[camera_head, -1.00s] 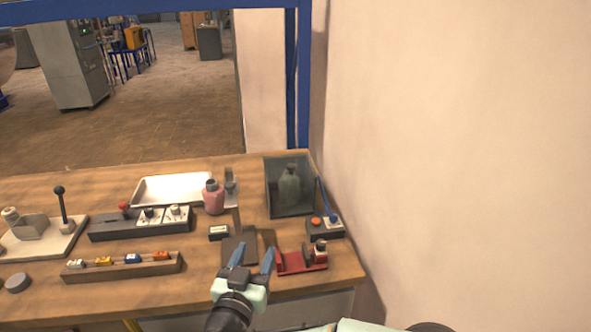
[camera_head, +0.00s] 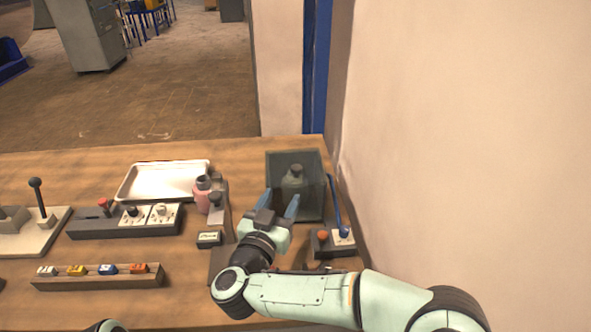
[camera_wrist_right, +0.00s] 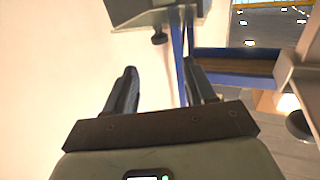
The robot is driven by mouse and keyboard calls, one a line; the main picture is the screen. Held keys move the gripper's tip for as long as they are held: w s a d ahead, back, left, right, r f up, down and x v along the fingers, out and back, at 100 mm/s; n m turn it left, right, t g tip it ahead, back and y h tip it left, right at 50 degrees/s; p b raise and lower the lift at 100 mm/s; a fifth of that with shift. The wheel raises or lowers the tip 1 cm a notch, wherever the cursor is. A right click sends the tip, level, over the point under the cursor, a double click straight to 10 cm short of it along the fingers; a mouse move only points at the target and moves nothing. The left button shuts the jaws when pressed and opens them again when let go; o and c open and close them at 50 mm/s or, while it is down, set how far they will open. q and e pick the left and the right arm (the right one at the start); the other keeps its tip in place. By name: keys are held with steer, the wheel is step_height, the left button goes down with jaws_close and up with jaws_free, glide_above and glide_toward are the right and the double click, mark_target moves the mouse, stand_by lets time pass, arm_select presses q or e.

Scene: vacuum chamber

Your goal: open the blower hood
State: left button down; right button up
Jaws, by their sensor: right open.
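A dark see-through box (camera_head: 311,207), which looks like the blower hood, stands at the right end of the wooden bench with a grey-green bottle (camera_head: 293,178) showing inside it. It looks closed. My right gripper (camera_head: 280,203) is open and empty, its blue fingers apart at the box's near left side. I cannot tell whether they touch it. In the right wrist view the open fingers (camera_wrist_right: 162,82) have nothing between their tips, and a grey body with a dark knob (camera_wrist_right: 159,38) shows beyond. My left gripper is not in view.

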mark_target(295, 172)
steer(key=x, duration=1)
steer(key=shift+w+d, duration=0.15)
steer(key=shift+w, duration=0.15)
jaws_close()
